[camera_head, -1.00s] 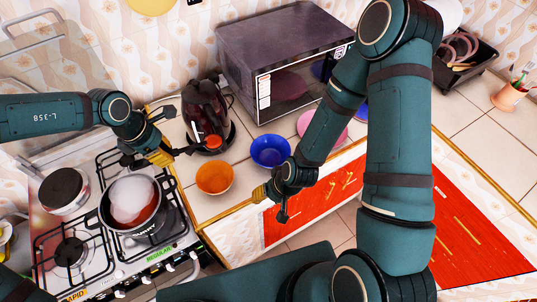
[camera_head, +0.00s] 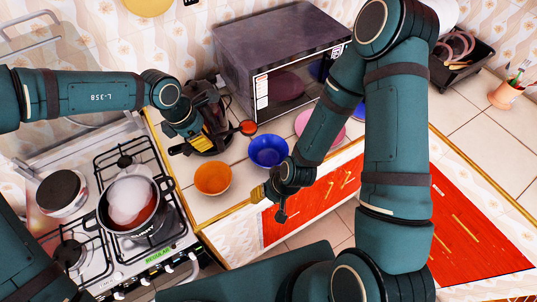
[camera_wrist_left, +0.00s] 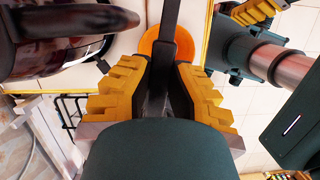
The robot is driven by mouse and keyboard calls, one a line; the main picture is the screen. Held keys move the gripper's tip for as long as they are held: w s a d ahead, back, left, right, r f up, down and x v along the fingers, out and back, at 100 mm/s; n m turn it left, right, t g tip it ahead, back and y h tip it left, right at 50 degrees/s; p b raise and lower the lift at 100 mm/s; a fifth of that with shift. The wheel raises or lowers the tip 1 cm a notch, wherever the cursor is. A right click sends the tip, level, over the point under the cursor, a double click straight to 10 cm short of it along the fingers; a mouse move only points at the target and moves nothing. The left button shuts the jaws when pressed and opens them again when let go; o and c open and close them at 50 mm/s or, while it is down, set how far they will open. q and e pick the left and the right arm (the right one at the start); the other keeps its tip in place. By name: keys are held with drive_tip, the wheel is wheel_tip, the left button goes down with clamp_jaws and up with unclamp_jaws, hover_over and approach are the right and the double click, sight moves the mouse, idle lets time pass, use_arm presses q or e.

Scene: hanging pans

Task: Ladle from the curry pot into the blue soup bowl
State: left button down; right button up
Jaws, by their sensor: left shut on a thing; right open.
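My left gripper (camera_head: 212,142) is shut on the dark handle of the ladle (camera_wrist_left: 169,35), which runs up between the yellow finger pads in the left wrist view. The ladle's head (camera_head: 248,128) shows orange-red in the head view, just behind and left of the blue soup bowl (camera_head: 268,143), not over it. The blue bowl stands upright on the counter and looks empty. The curry pot (camera_head: 131,203) sits on the stove, with white steam over reddish contents. My right gripper (camera_head: 270,201) is open and empty at the counter's front edge, in front of the blue bowl.
An orange bowl (camera_head: 213,178) stands left of and in front of the blue bowl. A dark jug-like appliance (camera_head: 203,100) is behind my left gripper. A microwave (camera_head: 285,60) stands at the back, and a pink plate (camera_head: 306,124) lies right of the blue bowl.

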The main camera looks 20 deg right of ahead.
use_arm(q)
drive_tip(key=shift+w+d, duration=0.2)
drive_tip(key=shift+d, duration=0.8)
drive_tip(key=shift+w+d, duration=0.15)
drive_tip(key=shift+d, duration=0.9)
drive_tip(key=shift+w+d, duration=0.2)
drive_tip(key=shift+d, duration=0.8)
